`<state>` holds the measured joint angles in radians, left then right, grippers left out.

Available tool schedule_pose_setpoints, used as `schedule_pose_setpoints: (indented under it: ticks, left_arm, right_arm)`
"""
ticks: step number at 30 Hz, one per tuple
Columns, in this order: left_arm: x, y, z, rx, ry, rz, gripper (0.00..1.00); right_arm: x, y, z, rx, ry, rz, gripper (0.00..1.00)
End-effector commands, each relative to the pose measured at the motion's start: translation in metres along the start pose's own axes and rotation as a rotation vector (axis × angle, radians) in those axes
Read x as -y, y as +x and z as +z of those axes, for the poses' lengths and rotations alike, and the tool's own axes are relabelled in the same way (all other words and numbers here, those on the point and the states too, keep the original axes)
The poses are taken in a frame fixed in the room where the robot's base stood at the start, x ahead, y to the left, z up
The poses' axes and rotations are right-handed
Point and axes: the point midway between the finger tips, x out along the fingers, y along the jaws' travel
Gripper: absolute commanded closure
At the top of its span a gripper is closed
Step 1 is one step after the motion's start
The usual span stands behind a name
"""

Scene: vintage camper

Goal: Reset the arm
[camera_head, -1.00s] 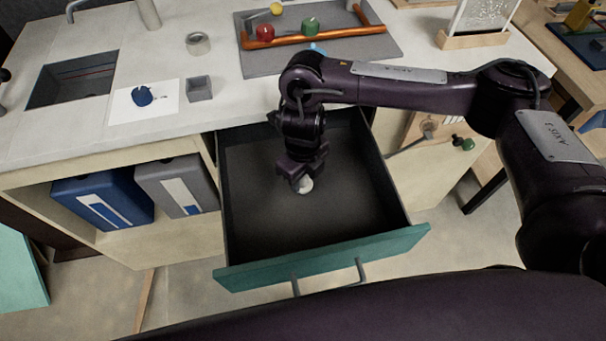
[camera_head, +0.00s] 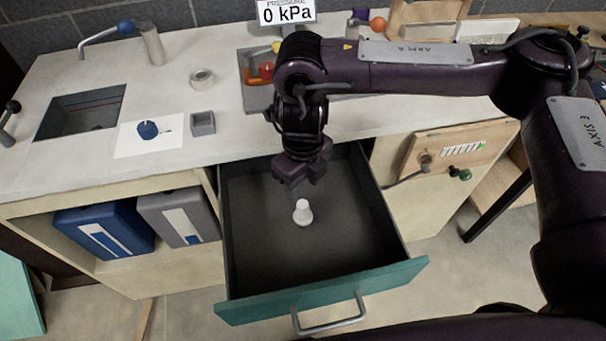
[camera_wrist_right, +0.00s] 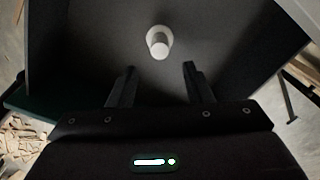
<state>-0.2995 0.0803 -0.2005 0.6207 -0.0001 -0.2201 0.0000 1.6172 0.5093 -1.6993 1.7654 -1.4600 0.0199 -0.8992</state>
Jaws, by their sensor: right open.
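My right gripper (camera_head: 304,186) hangs from the right arm over the open drawer. Its two fingers are apart and empty in the right wrist view (camera_wrist_right: 158,85). A small white object (camera_head: 302,212) with a wider base stands on the dark floor of the drawer, below the gripper and apart from it. It also shows in the right wrist view (camera_wrist_right: 158,43), beyond the fingertips. The drawer (camera_head: 320,290) has a teal front with a grey handle and is pulled out from the counter. My left gripper is out of view.
The counter (camera_head: 225,140) above carries a tape roll (camera_head: 202,79), a small grey box (camera_head: 202,124) and a white sheet with a blue item. A blue case (camera_head: 105,230) and a grey case (camera_head: 180,217) sit on the shelf left of the drawer.

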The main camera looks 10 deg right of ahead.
Motion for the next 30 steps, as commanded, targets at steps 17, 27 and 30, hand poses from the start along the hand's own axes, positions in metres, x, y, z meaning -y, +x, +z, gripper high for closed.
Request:
schedule_pose_setpoints:
  ticks: [17,27,30]
  left_arm:
    - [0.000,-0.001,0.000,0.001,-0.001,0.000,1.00]
    - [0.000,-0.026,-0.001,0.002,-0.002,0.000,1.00]
    - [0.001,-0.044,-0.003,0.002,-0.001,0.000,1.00]
  right_arm:
    - [0.000,-0.017,0.000,0.000,0.000,0.000,0.54]
    - [0.000,-0.043,0.000,0.001,0.000,0.000,0.54]
    - [0.000,-0.061,0.000,0.000,0.000,0.000,0.54]
